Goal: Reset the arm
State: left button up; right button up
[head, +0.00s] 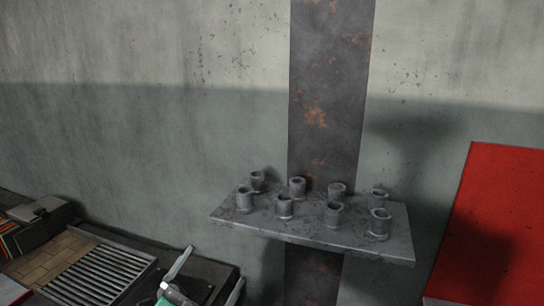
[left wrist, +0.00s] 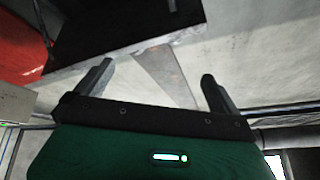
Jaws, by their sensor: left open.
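My left gripper (head: 205,278) shows at the bottom of the head view, left of the grey shelf and below its level. One finger stands up pale and slim, and the green body is cut off by the lower edge. In the left wrist view my left gripper (left wrist: 158,88) has its two dark fingers wide apart, with nothing between them. My right gripper is in neither view.
A grey shelf plate (head: 330,236) on a rusty post (head: 325,110) carries several short metal cylinders (head: 297,186). A red panel (head: 495,220) stands at the right. A metal grate (head: 100,275) and a dark box (head: 40,212) lie at lower left.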

pick_arm(q)
jog(key=s+a+f+n+g+y, duration=0.2)
jog(key=a+f+n+g+y, duration=0.1)
jog(key=a+f+n+y, duration=0.4)
jog(key=s+a+f+n+g+y, duration=0.2)
jog(key=s+a+f+n+y, duration=0.15)
jog(key=f+y, duration=0.35)
jog(key=s+f+g+h, duration=0.3)
jog(key=s+f+g, duration=0.95)
jog(key=s, duration=0.65)
jog(key=s+a+f+x, duration=0.1)
jog(key=s+x, duration=0.2)
jog(key=x, duration=1.3)
jog(key=s+a+f+x, duration=0.1)
jog(key=s+x, duration=0.3)
jog(key=x, duration=1.2)
jog(key=s+a+f+g, duration=0.1)
jog(key=s+a+f, duration=0.2)
jog(key=s+f, duration=1.6)
jog(key=shift+s+f+y, duration=0.15)
jog(key=shift+s+y, duration=0.15)
jog(key=shift+s, duration=0.2)
